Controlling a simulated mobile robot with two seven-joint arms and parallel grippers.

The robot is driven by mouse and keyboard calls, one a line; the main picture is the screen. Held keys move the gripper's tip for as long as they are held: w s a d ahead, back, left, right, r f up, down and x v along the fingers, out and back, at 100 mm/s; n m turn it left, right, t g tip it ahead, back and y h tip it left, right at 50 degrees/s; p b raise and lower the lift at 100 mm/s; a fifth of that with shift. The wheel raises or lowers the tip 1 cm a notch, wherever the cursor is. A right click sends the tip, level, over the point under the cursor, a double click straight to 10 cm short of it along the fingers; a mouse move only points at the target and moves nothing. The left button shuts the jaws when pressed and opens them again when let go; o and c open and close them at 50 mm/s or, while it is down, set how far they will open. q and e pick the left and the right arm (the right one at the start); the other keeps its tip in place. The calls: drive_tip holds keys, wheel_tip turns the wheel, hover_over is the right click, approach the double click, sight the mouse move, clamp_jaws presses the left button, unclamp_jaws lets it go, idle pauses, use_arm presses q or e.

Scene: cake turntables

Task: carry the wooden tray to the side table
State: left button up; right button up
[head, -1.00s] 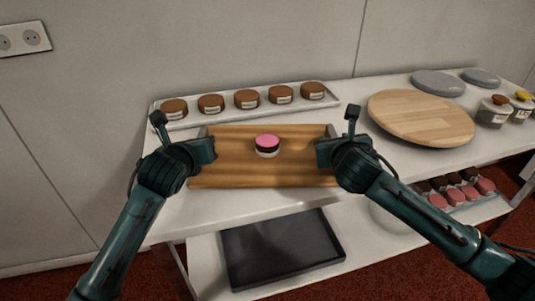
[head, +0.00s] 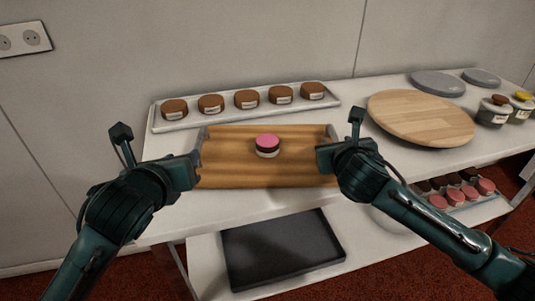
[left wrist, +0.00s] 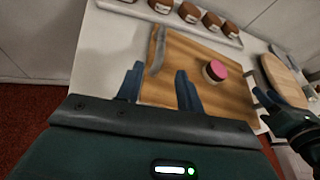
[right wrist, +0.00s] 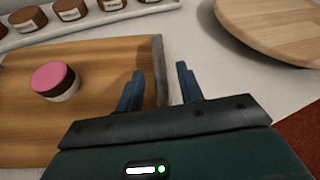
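The wooden tray (head: 225,172) lies flat on the white table, with a small round pink-topped cake (head: 267,146) near its middle. A grey handle runs along each short end. My left gripper (head: 196,172) is open and empty at the tray's left end; in the left wrist view its fingers (left wrist: 158,88) stand apart near the left handle (left wrist: 157,48). My right gripper (head: 322,158) is at the right end. In the right wrist view its open fingers (right wrist: 158,88) stand either side of the right handle's line (right wrist: 158,68). I cannot tell which surface is the side table.
A white tray (head: 160,126) of several brown labelled cakes stands behind. A round wooden board (head: 420,116), grey discs (head: 438,83) and jars (head: 493,112) are to the right. A dark tray (head: 285,248) and a tray of pink cakes (head: 455,203) lie on the lower shelf.

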drive_tip(key=v, duration=0.9)
drive_tip(key=shift+r, duration=0.1)
